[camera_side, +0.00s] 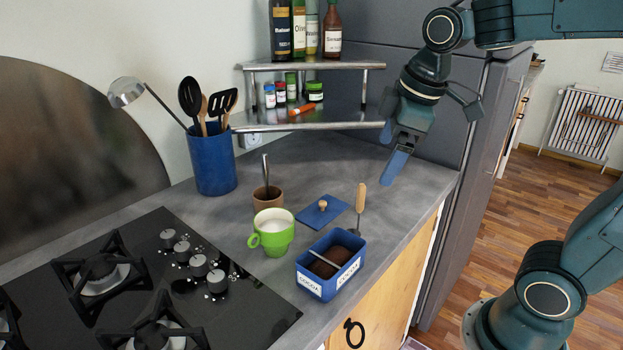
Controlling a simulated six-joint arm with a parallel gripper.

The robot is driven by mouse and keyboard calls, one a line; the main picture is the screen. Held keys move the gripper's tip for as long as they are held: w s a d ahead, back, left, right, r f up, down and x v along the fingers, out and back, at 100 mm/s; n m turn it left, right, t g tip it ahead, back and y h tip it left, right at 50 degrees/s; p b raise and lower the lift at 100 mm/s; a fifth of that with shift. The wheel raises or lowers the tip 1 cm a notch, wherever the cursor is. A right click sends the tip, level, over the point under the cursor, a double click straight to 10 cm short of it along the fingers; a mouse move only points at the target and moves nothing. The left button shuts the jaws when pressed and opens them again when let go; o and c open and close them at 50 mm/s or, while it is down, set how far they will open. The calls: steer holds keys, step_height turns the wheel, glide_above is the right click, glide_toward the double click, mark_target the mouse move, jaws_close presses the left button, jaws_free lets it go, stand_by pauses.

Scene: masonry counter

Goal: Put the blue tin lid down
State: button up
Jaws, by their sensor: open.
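The blue tin lid (314,214) lies flat on the grey counter, with its round wooden knob (322,204) upward. It is behind the open blue cocoa tin (318,286), which has dark brown contents and white "COCOA" labels. A wooden-handled tool (360,200) stands up at the tin's far right side. My gripper (393,167) hangs above the counter, up and to the right of the lid and apart from it. It is open, and nothing shows between its blue fingers.
A green cup (272,231) with pale contents and a brown pot (267,197) stand left of the lid. The hob (140,285) is at the left, a blue utensil holder (211,163) behind. A two-level metal shelf (310,122) holds bottles and jars. The counter's back right is clear.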

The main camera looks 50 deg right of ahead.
steer(key=s+a+f+m+t, duration=0.1)
steer(key=s+f+m+t, duration=0.1)
steer(key=s+m, duration=0.4)
steer(key=shift+s+a+f, duration=0.2)
steer(key=shift+s, duration=2.05)
